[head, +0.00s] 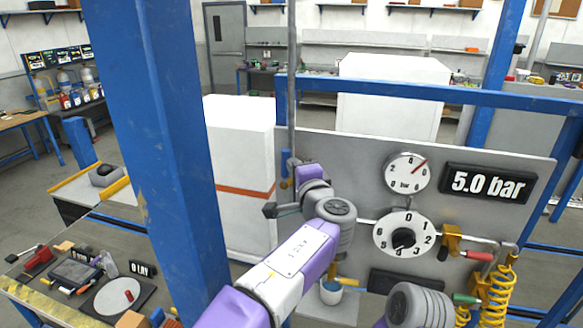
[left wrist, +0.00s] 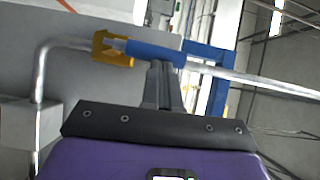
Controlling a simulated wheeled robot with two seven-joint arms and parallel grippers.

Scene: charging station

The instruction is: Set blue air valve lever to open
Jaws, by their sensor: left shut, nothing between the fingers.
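The blue air valve lever (left wrist: 155,54) shows in the left wrist view, joined to a yellow valve body (left wrist: 112,48). The lever lies along the metal pipe, in line with it. In the head view a small patch of its blue (head: 284,161) shows beside the upright pipe. My left gripper (left wrist: 162,66) is shut and empty, with its fingertips close against the lever's near side; I cannot tell if they touch. In the head view its purple hand is right beside the valve and its fingers are mostly hidden.
A grey panel (head: 465,160) carries a round gauge (head: 407,172), a "5.0 bar" display (head: 488,184) and a numbered dial (head: 382,236). A yellow coiled hose (head: 496,290) hangs at right. A thick blue post (head: 160,150) stands left of my arm.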

